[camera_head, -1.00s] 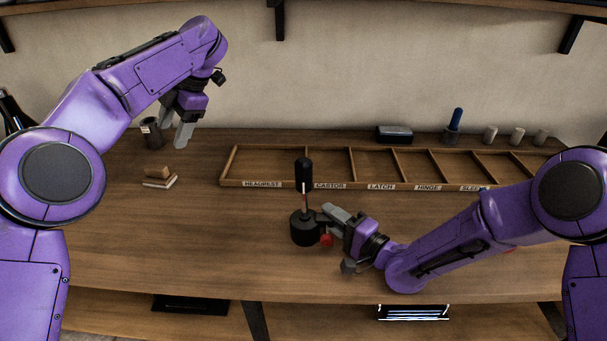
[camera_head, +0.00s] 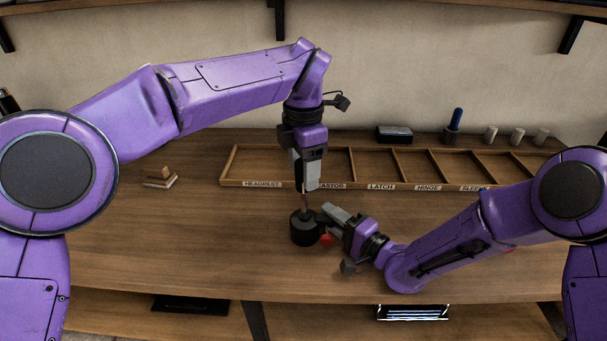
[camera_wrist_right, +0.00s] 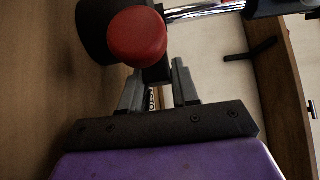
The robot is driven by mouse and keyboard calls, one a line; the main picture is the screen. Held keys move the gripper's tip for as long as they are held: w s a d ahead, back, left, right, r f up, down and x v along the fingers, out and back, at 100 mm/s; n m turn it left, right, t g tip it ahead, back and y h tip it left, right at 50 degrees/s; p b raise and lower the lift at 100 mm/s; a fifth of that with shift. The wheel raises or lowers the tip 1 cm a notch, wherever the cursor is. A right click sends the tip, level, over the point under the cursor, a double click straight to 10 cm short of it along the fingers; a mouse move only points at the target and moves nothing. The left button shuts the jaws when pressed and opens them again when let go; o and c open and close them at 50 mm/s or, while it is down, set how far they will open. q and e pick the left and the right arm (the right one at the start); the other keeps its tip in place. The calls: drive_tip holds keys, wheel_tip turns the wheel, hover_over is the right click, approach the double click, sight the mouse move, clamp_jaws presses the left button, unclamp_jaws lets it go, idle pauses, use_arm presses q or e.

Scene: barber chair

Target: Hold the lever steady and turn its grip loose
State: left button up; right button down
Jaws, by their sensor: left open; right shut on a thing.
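The lever stands upright on the bench, with a round black base (camera_head: 304,230) and a thin metal shaft (camera_head: 306,203). The shaft shows as chrome in the right wrist view (camera_wrist_right: 200,11). Its black grip on top is mostly hidden by my left gripper (camera_head: 306,186), which points straight down at it with fingers open. Whether the fingers touch the grip cannot be told. My right gripper (camera_head: 328,216) is shut on a dark block at the base's right side, beside a red knob (camera_head: 326,240). The knob looms close in the right wrist view (camera_wrist_right: 137,36).
A labelled wooden tray (camera_head: 415,187) with several compartments lies just behind the lever. A dark box (camera_head: 394,134), a blue-handled tool (camera_head: 455,121) and small cylinders (camera_head: 516,137) stand behind it. A small block stack (camera_head: 158,178) is at left. The bench front is clear.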

use_arm(q)
drive_tip(key=shift+f, duration=1)
drive_tip(key=c, duration=1)
drive_tip(key=shift+c, duration=0.2)
